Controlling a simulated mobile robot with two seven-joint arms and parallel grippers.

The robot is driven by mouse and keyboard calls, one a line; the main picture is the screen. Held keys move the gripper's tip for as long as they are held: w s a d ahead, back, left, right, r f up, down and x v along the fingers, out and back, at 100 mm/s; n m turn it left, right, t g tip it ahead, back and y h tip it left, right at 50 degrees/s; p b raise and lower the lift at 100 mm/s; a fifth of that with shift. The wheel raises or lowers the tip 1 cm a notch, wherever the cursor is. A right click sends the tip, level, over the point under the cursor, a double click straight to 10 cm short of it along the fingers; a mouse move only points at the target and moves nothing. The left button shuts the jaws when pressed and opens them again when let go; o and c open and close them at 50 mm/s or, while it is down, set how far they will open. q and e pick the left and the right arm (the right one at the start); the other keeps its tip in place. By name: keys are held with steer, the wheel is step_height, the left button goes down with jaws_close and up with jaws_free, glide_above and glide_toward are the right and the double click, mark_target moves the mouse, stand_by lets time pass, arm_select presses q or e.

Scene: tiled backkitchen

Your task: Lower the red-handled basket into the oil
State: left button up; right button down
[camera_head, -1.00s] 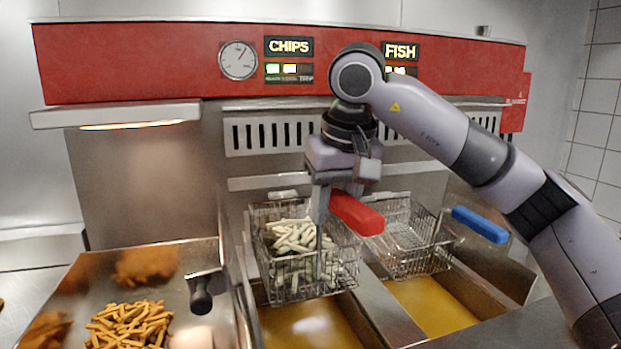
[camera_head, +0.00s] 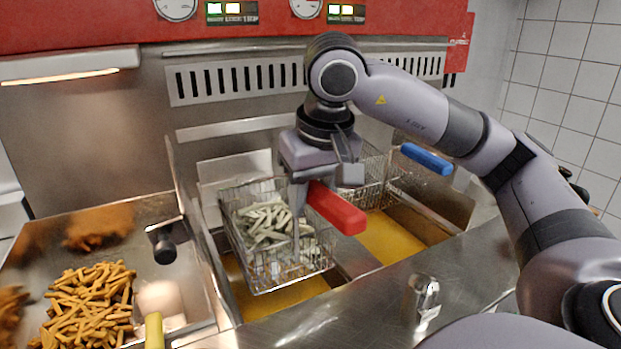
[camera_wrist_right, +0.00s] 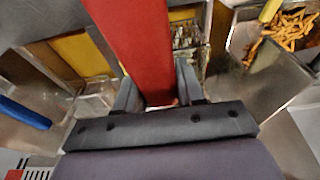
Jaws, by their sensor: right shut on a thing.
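The red-handled basket (camera_head: 290,272) is a wire basket holding pale uncooked chips (camera_head: 262,222). It hangs over the left oil well, and yellow oil (camera_head: 280,297) shows below its front edge. My right gripper (camera_head: 303,205) is shut on the red handle (camera_head: 337,208). In the right wrist view the red handle (camera_wrist_right: 138,45) runs up between the fingers of my right gripper (camera_wrist_right: 158,100). Whether the basket's bottom touches the oil is hard to tell. My left gripper is not in view.
A blue-handled basket (camera_head: 372,172) hangs over the right well of yellow oil (camera_head: 385,238). A tray with cooked chips (camera_head: 90,300) and a black-handled scoop (camera_head: 163,245) is at left. A metal shaker (camera_head: 420,298) stands on the front counter.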

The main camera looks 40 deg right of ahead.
step_height(320, 180, down, 18)
steer(key=b, duration=1.3)
steer(key=shift+r, duration=0.2)
steer(key=shift+f+b, duration=0.8)
steer(key=shift+b, duration=0.05)
steer(key=shift+f, duration=0.1)
